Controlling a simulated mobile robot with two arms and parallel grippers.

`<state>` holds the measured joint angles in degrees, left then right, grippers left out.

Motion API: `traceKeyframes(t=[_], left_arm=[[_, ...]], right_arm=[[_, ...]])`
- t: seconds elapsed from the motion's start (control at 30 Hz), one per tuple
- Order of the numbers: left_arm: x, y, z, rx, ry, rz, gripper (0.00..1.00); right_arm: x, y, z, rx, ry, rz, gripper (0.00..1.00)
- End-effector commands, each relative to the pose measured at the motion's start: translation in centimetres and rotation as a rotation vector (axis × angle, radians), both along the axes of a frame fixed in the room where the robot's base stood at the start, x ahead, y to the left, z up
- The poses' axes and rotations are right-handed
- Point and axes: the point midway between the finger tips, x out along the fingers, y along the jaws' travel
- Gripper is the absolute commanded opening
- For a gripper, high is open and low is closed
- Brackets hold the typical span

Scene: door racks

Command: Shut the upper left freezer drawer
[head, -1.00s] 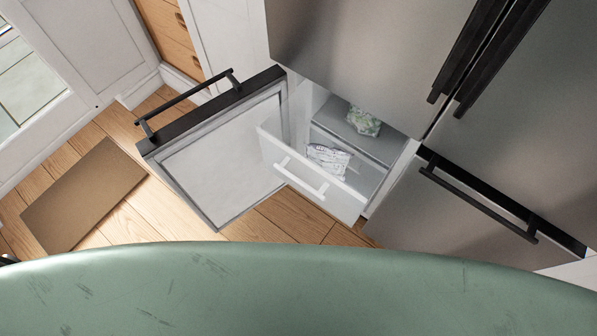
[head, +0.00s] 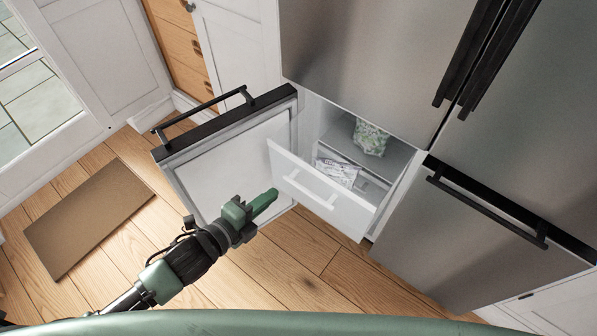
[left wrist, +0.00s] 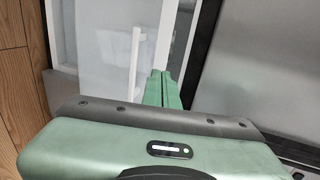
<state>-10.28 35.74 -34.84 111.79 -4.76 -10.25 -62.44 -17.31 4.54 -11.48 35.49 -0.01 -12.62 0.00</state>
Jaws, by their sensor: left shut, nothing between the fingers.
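The upper left freezer drawer (head: 340,212) is pulled out of the lower left freezer compartment. It has a pale front with a white bar handle (head: 306,189) and holds a white printed packet (head: 337,172). In the left wrist view its handle (left wrist: 134,62) is upright, just left of the fingers. My left gripper (head: 268,200) is shut and empty, in front of the drawer's left part and beside the open freezer door (head: 225,150). In the left wrist view, the green fingers (left wrist: 162,88) are together. A gap to the drawer front cannot be judged. My right gripper is not in view.
The open freezer door has a dark bar handle (head: 203,108) and stands left of the drawer. The closed right freezer door (head: 470,240) is on the right. A brown mat (head: 88,217) lies on the wooden floor. The floor below the drawer is clear.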

Motion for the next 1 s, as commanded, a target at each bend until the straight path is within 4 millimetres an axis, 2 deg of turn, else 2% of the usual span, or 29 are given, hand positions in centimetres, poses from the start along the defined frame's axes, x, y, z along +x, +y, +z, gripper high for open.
traceKeyframes(t=[0.4,0.5,0.7,1.0], left_arm=[[6.8,-5.0,-2.5,-0.004,0.0,0.002,0.0],[8.1,-5.9,-2.4,-0.004,0.0,0.002,0.0],[9.5,-7.0,-2.5,-0.002,0.002,0.001,0.0],[9.8,-7.1,-2.6,-0.002,0.002,0.001,0.0]], right_arm=[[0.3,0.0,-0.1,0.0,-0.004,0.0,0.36],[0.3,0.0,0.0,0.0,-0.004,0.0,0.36],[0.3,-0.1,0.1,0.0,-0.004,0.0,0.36],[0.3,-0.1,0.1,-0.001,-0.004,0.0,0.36]])
